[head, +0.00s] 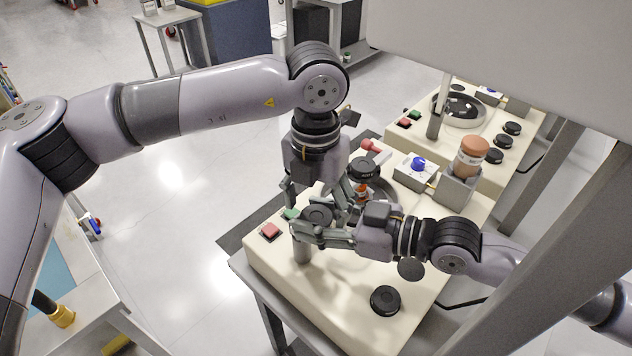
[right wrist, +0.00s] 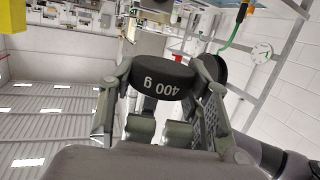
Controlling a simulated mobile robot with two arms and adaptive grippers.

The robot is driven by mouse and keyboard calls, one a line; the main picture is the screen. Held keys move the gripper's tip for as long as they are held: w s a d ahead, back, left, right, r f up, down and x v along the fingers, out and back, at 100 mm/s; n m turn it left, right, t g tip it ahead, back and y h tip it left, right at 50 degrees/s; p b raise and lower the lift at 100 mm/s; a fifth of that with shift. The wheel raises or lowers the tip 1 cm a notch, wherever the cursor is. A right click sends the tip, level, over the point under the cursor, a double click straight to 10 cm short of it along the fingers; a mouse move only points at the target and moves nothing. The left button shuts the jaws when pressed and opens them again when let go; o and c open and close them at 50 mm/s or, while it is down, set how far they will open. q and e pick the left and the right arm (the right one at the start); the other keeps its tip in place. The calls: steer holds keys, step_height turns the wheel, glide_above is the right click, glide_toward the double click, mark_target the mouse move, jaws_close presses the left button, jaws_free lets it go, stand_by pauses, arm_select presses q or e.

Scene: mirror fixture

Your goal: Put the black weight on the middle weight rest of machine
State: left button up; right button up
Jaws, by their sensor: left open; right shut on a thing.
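The cream machine (head: 290,262) stands in front of me in the head view. In the right wrist view the weight (right wrist: 163,78) reads "400 g" and sits between the fingertips. My left gripper (head: 314,196) is open, pointing down, right beside the held weight; I cannot tell whether they touch. A flat dark disc (head: 411,268), seemingly the bare middle weight rest, shows on the machine's right side. Another black weight (head: 385,300) lies nearer. My right arm hides part of the machine top.
A black round piece (head: 363,167) stands above the machine's dish, beside my left gripper. Red (head: 270,230) and green (head: 291,213) buttons are close by. An orange-capped jar (head: 471,155) stands in a grey holder. A second machine (head: 480,165) is behind; a grey beam (head: 500,270) is at right.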

arm_select(q)
steer(key=shift+f, duration=0.7)
arm_select(e)
steer(key=shift+r, duration=0.1)
arm_select(q)
steer(key=shift+c, duration=0.4)
steer(key=c, duration=1.4)
steer(key=shift+c, duration=0.7)
arm_select(e)
steer(key=o, duration=1.6)
